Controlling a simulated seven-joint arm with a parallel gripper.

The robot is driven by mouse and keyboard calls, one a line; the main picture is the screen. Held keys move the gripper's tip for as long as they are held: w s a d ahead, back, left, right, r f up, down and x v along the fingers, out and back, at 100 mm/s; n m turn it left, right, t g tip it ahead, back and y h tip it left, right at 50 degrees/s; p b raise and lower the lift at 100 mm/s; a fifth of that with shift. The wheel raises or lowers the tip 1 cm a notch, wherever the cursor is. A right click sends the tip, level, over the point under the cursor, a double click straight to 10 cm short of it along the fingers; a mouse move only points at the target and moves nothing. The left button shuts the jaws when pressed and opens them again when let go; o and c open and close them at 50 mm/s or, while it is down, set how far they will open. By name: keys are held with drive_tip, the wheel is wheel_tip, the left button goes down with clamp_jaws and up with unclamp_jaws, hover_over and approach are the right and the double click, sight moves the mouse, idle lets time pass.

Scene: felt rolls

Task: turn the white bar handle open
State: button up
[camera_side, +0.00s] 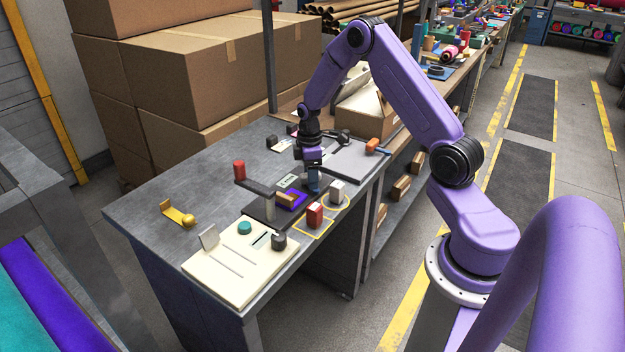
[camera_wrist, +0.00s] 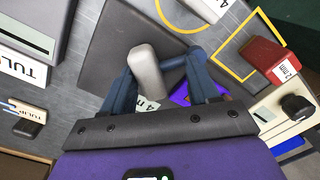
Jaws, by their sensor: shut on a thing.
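The white bar handle (camera_wrist: 147,72) is a pale, rounded bar in the wrist view, set over a dark grey plate (camera_wrist: 110,38). My gripper (camera_wrist: 162,82) has one dark blue finger on each side of the bar and is shut on it. A blue-grey piece runs between the bar and the right finger; I cannot tell what it belongs to. How far the handle is turned cannot be told.
A white block (camera_side: 337,191) in a yellow ring and a red block (camera_side: 315,215) in a yellow square stand close by. A cream board (camera_side: 222,270) lies in front.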

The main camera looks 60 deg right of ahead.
drive_tip(key=shift+d+f+n, duration=0.5)
drive_tip(key=shift+d+f, duration=0.2)
drive_tip(key=o, duration=1.1)
drive_tip(key=shift+w+r, duration=0.15)
drive_tip(key=shift+r, duration=0.7)
drive_tip(key=shift+w+a+r, duration=0.1)
drive_tip(key=shift+r, duration=0.75)
drive_tip(key=shift+w+a+r, duration=0.1)
drive_tip(key=shift+r, duration=0.75)
